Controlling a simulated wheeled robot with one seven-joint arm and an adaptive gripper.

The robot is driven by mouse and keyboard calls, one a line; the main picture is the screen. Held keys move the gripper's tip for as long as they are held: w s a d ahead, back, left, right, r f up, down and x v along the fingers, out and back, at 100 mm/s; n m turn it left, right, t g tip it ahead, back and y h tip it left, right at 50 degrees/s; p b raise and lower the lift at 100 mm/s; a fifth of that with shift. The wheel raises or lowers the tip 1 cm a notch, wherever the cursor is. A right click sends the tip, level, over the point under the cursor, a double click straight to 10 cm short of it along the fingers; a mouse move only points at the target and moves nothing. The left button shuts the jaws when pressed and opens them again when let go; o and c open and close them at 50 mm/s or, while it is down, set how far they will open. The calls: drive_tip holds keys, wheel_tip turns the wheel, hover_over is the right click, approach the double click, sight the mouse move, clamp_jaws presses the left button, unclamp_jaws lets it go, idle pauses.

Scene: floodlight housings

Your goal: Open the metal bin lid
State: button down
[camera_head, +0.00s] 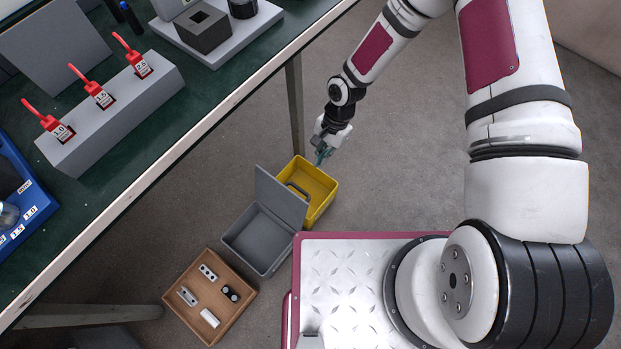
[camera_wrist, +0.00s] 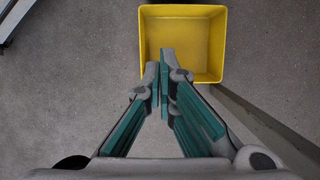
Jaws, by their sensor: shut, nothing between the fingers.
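The grey metal bin (camera_head: 262,262) stands on the floor beside my base in the head view. Its lid (camera_head: 275,196) stands raised and steep at the far side, so the empty-looking inside shows. A dark handle (camera_head: 299,191) shows on the lid's far face. My gripper (camera_head: 321,158) is beyond the lid, near the far edge of the yellow bin (camera_head: 322,181), and not touching the lid. In the wrist view my gripper (camera_wrist: 166,58) is shut and empty, its tips overlapping the yellow bin (camera_wrist: 207,73) in the picture.
A wooden tray (camera_head: 178,308) with several small parts stands left of the grey bin. A long table (camera_head: 200,105) with a green top runs along the left, one leg (camera_head: 295,105) close to the yellow bin. The floor right of my gripper is clear.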

drive_tip(key=s+a+f+b, duration=0.3)
drive_tip(key=s+f, duration=0.1)
drive_tip(key=f, duration=0.1)
drive_tip(key=shift+s+a, duration=0.15)
drive_tip(key=shift+a, duration=0.15)
